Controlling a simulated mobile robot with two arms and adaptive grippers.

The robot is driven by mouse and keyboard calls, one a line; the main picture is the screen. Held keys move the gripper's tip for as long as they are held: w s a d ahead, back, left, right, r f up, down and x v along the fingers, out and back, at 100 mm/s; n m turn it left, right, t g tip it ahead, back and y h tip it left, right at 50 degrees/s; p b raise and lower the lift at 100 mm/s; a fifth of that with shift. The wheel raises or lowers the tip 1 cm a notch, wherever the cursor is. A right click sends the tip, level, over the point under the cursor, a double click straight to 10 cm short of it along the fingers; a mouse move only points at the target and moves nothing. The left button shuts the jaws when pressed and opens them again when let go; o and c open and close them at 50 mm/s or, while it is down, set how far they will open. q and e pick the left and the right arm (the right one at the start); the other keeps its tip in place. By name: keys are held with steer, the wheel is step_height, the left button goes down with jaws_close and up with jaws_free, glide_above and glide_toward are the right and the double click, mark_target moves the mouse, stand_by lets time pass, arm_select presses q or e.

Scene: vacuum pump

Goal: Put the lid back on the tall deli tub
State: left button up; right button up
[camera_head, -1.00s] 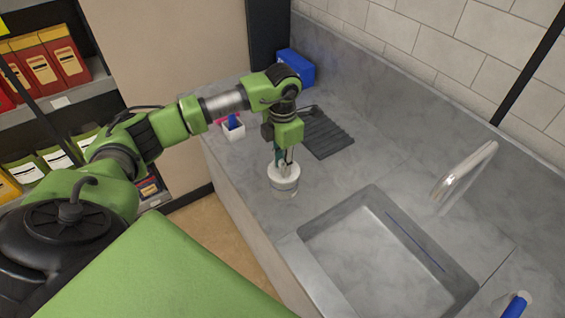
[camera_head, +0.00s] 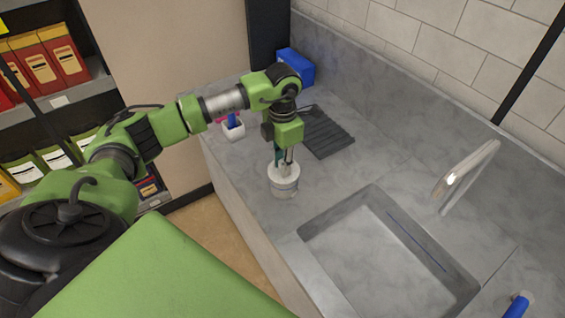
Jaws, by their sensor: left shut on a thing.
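The tall deli tub (camera_head: 285,190) stands upright on the grey counter, left of the sink. The white lid (camera_head: 283,172) is at the top of the tub, level as far as I can see. My left gripper (camera_head: 283,162) points down from above and is shut on the lid. Its fingertips partly hide the lid's middle. Whether the lid is pressed fully down on the rim is too small to tell. My right gripper is not in view.
A black ribbed mat (camera_head: 328,134), a small white holder (camera_head: 233,133) and a blue box (camera_head: 296,66) are farther back. The counter's front edge is close to the tub.

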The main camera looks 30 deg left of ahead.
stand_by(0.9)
arm_select(q)
steer(key=o, duration=1.4)
steer(key=shift+r+p, duration=2.05)
steer(key=shift+r, duration=1.45)
jaws_close()
steer(key=shift+f, duration=0.15)
